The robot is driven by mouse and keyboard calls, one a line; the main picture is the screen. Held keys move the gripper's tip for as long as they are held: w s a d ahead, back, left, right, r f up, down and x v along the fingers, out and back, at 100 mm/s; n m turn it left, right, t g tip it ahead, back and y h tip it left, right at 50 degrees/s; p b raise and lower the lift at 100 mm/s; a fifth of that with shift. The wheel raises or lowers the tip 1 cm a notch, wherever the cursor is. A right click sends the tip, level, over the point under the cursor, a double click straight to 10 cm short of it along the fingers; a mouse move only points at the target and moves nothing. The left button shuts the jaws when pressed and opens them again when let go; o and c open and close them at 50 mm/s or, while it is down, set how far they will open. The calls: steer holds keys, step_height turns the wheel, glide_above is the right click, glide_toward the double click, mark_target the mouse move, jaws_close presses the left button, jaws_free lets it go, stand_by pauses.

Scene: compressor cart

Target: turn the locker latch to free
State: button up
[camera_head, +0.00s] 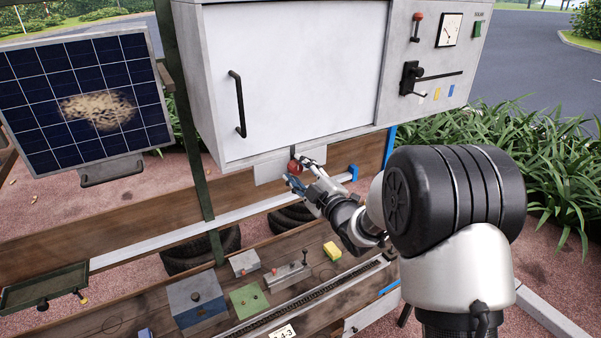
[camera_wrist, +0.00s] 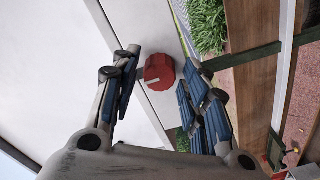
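The locker (camera_head: 295,75) is a white cabinet with a black bar handle (camera_head: 238,104) on its closed door. The latch is a red round knob (camera_head: 294,166) on a pale plate (camera_head: 268,172) under the door's lower edge. In the wrist view the red knob (camera_wrist: 159,72) shows a pale pointer line running left from near its centre. My gripper (camera_head: 300,172) is open at the knob. In the wrist view my gripper (camera_wrist: 161,66) has one blue-padded finger on each side of the knob, with gaps visible. Whether a fingertip touches it I cannot tell.
A control panel (camera_head: 435,60) with levers and a gauge is right of the door. A solar panel (camera_head: 85,95) stands at left. Below, a wooden shelf holds a blue-grey box (camera_head: 195,298), a green plate (camera_head: 248,299) and a yellow block (camera_head: 332,250). Plants grow behind.

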steer(key=c, duration=0.8)
steer(key=shift+m+b, duration=0.7)
steer(key=shift+b, duration=0.25)
steer(key=shift+f+m+b, duration=0.15)
steer(key=shift+m+b, duration=0.45)
steer(key=shift+b, duration=0.2)
steer(key=m+b, duration=0.2)
steer(key=m, duration=0.1)
steer(key=shift+m+b, duration=0.3)
steer(key=m+b, duration=0.1)
steer(key=m, duration=1)
steer(key=shift+m, duration=0.5)
